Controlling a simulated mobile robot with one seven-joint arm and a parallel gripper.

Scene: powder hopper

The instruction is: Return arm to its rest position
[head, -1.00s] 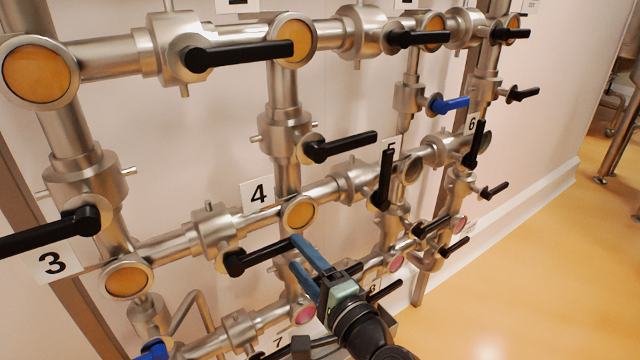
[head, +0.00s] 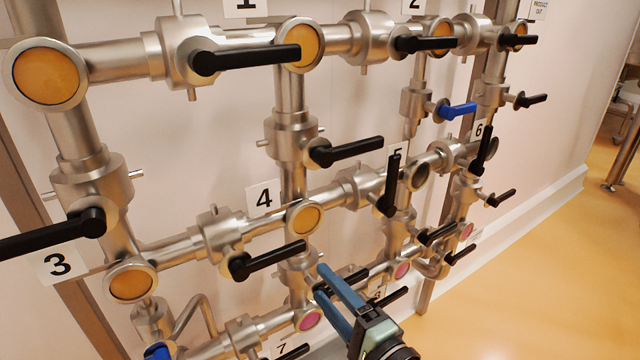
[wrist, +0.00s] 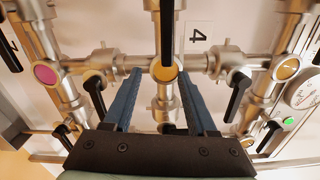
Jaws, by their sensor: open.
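My gripper (head: 332,287) is at the lower middle of the head view, in front of the pipework. Its two blue fingers are apart with nothing held between them. In the wrist view the open fingers (wrist: 158,100) point toward a pipe joint with an orange sight glass (wrist: 164,69), with a black handle (wrist: 167,30) above it. In the head view the black handle by label 4 (head: 268,260) is to the left of the fingers and looks apart from them. The fingers hide part of the lower pipes.
Steel pipes with several black valve handles (head: 246,59) cover the wall. Blue handles show at the upper right (head: 457,110) and lower left (head: 157,351). Label 3 (head: 57,264) is at the left. Open orange floor (head: 530,280) lies to the right.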

